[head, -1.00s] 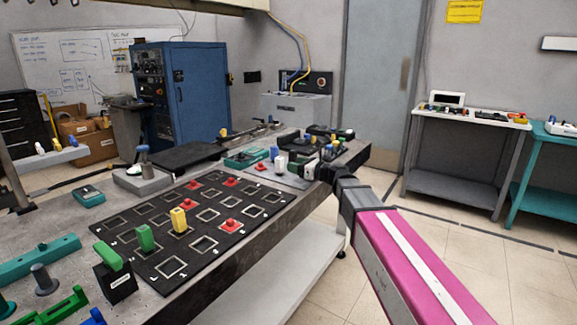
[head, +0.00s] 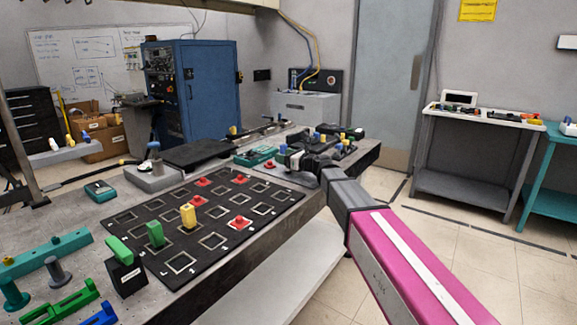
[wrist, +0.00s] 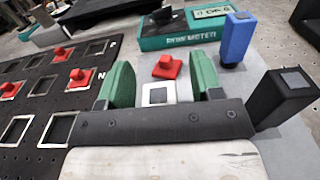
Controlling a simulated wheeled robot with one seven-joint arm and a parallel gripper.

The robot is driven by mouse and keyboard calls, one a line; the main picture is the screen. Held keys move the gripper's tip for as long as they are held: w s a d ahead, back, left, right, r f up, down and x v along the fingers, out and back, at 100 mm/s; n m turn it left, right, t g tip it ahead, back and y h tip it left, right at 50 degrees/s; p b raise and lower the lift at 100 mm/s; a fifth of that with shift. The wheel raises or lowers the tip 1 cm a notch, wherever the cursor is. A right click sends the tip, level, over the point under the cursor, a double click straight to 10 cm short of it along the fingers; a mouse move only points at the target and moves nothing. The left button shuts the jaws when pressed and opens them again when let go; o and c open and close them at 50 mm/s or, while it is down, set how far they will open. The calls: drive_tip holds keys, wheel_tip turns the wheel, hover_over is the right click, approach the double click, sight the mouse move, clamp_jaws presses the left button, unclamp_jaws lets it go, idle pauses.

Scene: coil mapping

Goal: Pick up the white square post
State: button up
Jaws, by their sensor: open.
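The white square post (wrist: 158,94) stands upright in the wrist view, with a dark square on its top. It lies between the two green-padded fingers of my gripper (wrist: 163,84). The near side of the post is hidden by the dark gripper body. In the head view my gripper (head: 304,160) is over the far right part of the table, and the post is hard to make out there.
A red knob (wrist: 167,67) sits just beyond the post. A blue post (wrist: 236,38) and a black post (wrist: 287,95) stand close on the right. A green power meter (wrist: 185,30) lies behind. The black slotted board (wrist: 50,128) with red pegs is at left.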

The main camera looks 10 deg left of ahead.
drive_tip(key=c, duration=1)
drive_tip(key=shift+c, duration=0.2)
drive_tip(key=shift+r, duration=0.1)
